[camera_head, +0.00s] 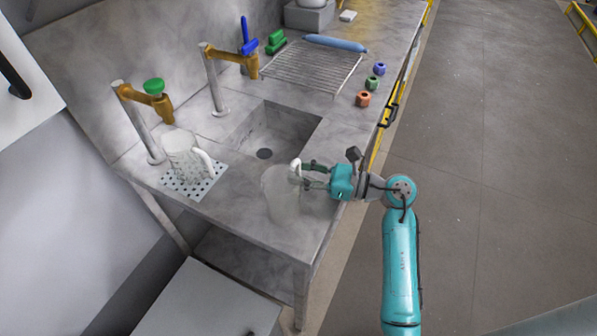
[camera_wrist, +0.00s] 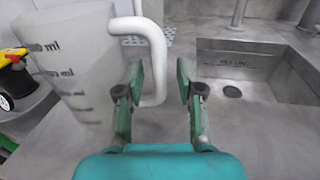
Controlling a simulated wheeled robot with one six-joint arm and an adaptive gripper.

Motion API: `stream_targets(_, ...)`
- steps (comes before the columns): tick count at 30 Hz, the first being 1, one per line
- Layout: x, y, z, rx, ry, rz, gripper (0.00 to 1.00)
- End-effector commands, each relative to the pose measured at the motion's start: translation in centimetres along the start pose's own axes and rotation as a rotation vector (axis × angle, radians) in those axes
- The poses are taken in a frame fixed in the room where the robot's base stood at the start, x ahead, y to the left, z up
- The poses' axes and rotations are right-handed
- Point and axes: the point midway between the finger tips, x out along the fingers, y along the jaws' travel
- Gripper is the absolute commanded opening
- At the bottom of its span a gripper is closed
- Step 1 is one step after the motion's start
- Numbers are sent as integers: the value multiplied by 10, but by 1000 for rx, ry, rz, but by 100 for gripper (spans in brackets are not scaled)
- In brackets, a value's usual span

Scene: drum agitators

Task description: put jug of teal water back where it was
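A translucent white jug (camera_head: 281,197) stands at the counter's front right, in front of the sink. Its white handle (camera_head: 296,168) faces my gripper (camera_head: 307,174). In the wrist view, the jug (camera_wrist: 72,75) with dark ml marks fills the left side, looking slightly tilted there. The handle (camera_wrist: 156,60) lies between my two open fingers; the left finger is between handle and jug body, and a gap shows at the right finger. No teal water is visible in it. A second jug (camera_head: 182,153) stands on a perforated plate (camera_head: 197,193) under the green-knobbed tap.
The sink (camera_head: 270,135) lies behind the near jug. A wire rack (camera_head: 310,68) and small coloured pieces (camera_head: 363,98) are farther right. Counter between the jugs is clear.

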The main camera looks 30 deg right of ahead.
Motion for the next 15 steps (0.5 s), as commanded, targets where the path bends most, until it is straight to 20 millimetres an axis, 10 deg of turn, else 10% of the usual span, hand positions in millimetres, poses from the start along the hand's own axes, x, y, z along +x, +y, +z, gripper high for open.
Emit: stream_targets(15, -90, -1, 0, 0, 0, -5, 37)
